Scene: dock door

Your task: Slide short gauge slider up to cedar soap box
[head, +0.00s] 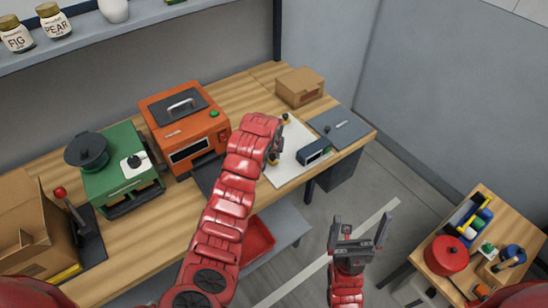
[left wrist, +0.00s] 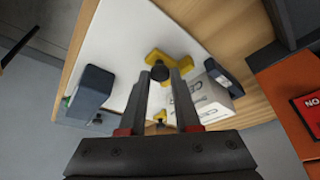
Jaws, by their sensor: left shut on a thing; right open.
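My left gripper (head: 275,153) is over the white board at the right part of the bench. In the left wrist view its fingertips (left wrist: 163,75) are shut on the black knob of a yellow slider (left wrist: 184,63). A white box with black lettering, seemingly the cedar soap box (left wrist: 207,98), lies right of the fingers, close to the slider. I cannot tell whether they touch. A second yellow piece (left wrist: 160,116) shows between the fingers. In the head view my arm mostly hides the slider and box. My right gripper (head: 360,226) is open and empty over the floor.
The white board (head: 291,167) also carries a dark block (head: 314,152), seen in the left wrist view (left wrist: 93,87). A dark item (left wrist: 224,74) stands beyond the soap box. An orange machine (head: 184,130), cardboard box (head: 299,87) and grey plate (head: 342,128) are nearby.

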